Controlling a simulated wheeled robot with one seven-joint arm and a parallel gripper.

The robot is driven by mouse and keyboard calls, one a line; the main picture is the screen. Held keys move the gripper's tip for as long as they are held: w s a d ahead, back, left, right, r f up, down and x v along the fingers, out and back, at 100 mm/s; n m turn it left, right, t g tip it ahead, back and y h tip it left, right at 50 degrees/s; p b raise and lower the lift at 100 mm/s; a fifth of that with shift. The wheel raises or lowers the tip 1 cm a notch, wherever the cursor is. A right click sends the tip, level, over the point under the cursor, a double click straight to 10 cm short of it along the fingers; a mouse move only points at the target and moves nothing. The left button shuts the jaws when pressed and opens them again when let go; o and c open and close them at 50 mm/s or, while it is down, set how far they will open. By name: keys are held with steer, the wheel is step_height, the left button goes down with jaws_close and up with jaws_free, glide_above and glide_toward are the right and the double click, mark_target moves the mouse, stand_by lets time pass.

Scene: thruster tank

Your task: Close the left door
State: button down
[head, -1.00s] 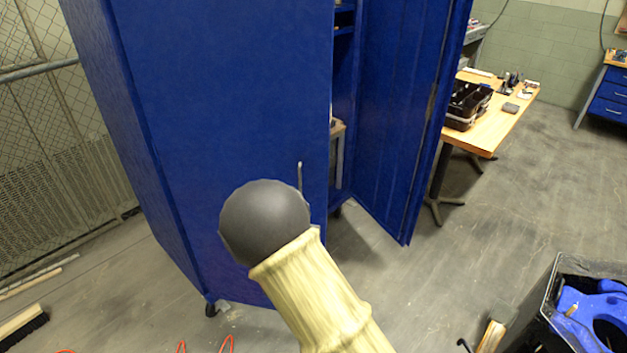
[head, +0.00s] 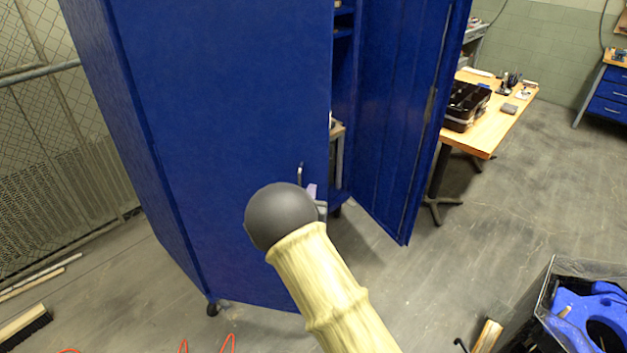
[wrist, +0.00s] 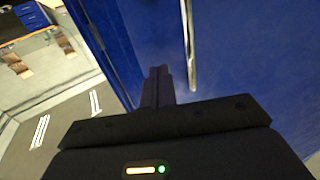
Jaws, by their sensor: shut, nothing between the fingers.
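The left door (head: 225,120) is a tall blue panel filling the left middle of the head view, with a thin metal handle (head: 300,173) near its right edge. A gap to the cabinet's inside shows past that edge; I cannot tell how far the door stands open. In the wrist view, the blue door face (wrist: 245,60) fills the right side and the handle (wrist: 189,45) runs down it. My gripper (wrist: 158,82) is shut and empty, just left of the handle near the door's edge. Contact is unclear. In the head view my arm mostly hides the gripper.
The right door (head: 395,120) stands wide open. A wooden table (head: 500,125) with a black case (head: 465,105) is behind it. A black bin (head: 545,310) with blue parts stands at lower right. A red cable (head: 205,345) and a broom (head: 25,328) lie at lower left.

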mark_target(316, 177)
steer(key=w+p, duration=0.1)
steer(key=w, duration=0.2)
steer(key=shift+w+d, duration=0.15)
steer(key=shift+d, duration=0.05)
steer(key=shift+w+d, duration=0.1)
steer(key=shift+w, duration=0.05)
steer(key=shift+w, duration=0.1)
